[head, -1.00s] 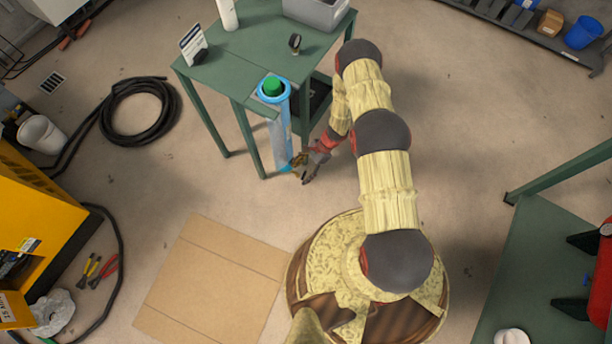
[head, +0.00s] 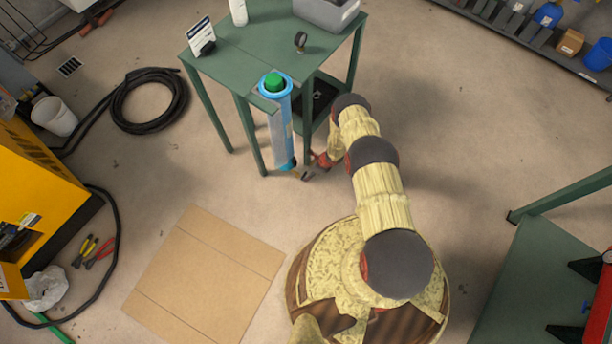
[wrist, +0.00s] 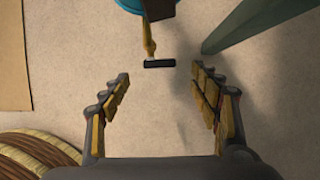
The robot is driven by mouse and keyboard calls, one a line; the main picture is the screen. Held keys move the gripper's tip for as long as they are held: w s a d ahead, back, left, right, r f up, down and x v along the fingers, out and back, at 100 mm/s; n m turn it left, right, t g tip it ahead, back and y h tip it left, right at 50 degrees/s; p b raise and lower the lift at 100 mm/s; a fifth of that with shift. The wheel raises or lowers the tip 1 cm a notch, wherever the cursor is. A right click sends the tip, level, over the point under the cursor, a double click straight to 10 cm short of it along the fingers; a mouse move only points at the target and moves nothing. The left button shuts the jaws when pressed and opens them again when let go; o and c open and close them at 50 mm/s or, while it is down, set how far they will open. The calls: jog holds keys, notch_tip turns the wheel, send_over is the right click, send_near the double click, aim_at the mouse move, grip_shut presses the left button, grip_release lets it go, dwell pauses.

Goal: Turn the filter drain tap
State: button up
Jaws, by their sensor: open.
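The filter (head: 283,125) is a tall clear cylinder with blue ends and a green top, fixed at the front of the green table. Its blue lower end shows at the top of the wrist view (wrist: 130,5). The drain tap (wrist: 160,63) hangs below it, with a brass stem and a black crossbar handle. My gripper (wrist: 160,95) is open, with one finger on each side and the tap handle ahead of the gap, apart from both fingers. In the head view my gripper (head: 305,173) is small beside the filter's bottom, and the tap itself is hard to make out.
The green table (head: 262,42) holds a grey bin (head: 325,12), a gauge and a sign; its leg (wrist: 245,25) stands right of the tap. A cardboard sheet (head: 205,275) lies on the floor. Open floor surrounds the tap.

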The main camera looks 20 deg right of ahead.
aim_at(304, 176)
jog(key=b+x, duration=0.2)
jog(key=x, duration=0.3)
jog(key=shift+a+f+b, duration=0.15)
jog(key=shift+f+b, duration=0.2)
jog(key=shift+b, duration=0.05)
jog(key=shift+c, duration=1.3)
jog(key=c, duration=0.9)
jog(key=shift+r+p, duration=0.1)
jog(key=shift+p, duration=0.2)
